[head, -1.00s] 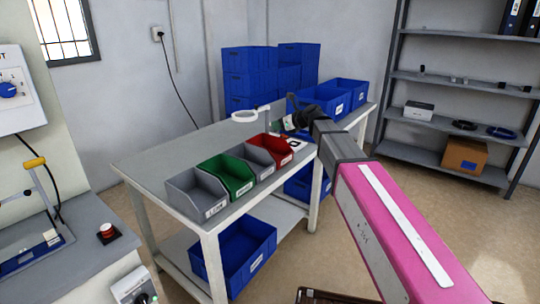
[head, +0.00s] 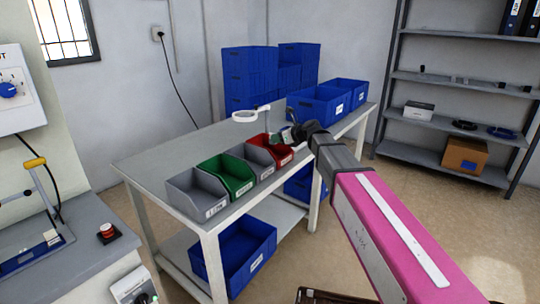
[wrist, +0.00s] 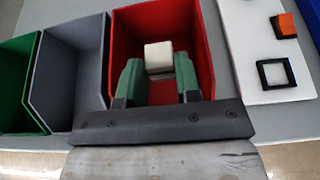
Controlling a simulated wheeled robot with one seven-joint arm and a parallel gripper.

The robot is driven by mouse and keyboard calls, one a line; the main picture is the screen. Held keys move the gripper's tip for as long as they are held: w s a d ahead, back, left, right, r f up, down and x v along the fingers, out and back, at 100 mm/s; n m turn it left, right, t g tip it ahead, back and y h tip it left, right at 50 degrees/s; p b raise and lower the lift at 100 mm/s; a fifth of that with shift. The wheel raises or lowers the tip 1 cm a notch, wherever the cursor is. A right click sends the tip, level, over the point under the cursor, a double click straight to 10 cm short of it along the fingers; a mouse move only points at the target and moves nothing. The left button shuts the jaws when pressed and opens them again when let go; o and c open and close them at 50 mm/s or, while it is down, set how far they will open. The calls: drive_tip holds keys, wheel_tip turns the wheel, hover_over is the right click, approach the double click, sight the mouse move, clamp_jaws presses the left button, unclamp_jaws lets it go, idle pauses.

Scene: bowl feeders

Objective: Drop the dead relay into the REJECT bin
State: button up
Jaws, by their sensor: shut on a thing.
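The relay (wrist: 158,56), a small whitish block, is between the green fingers of my gripper (wrist: 158,80) in the wrist view. My gripper is shut on it, over the open red bin (wrist: 130,30). How deep the relay hangs relative to the bin's rim is hard to tell. In the head view my gripper (head: 289,135) is at the right end of the bin row, beside and above the red bin (head: 283,158). The relay is too small to make out there. Any REJECT label on the red bin is not readable.
Left of the red bin stand a grey bin (head: 259,160), a green bin (head: 238,184) and another grey bin (head: 205,204). A white plate (wrist: 262,70) with a black square frame and an orange piece lies right. A ring magnifier (head: 245,115) stands behind. Blue crates (head: 318,108) fill the far end.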

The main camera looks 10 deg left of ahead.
drive_tip(key=o, duration=1)
drive_tip(key=v, duration=1.1)
drive_tip(key=shift+a, duration=0.1)
drive_tip(key=s+d+f+n+g+h, duration=0.1)
drive_tip(key=s+d+f+n+h, duration=0.3)
drive_tip(key=d+f, duration=0.7)
drive_tip(key=s+d+f+n+g+h, duration=0.2)
drive_tip(key=s+d+f+n+h, duration=0.2)
drive_tip(key=s+d+f+n, duration=0.5)
drive_tip(key=s+d+f+n+g+h, duration=0.2)
drive_tip(key=s+d+f+n+h, duration=0.2)
drive_tip(key=s+d+f+n, duration=0.3)
drive_tip(key=shift+d+f+n+h, duration=0.15)
drive_tip(key=shift+d+f+n, duration=0.45)
drive_tip(key=shift+d+f, duration=0.9)
drive_tip(key=shift+d+f+n+h, duration=0.15)
drive_tip(key=shift+d+f+n, duration=0.45)
drive_tip(key=shift+d+f, duration=0.85)
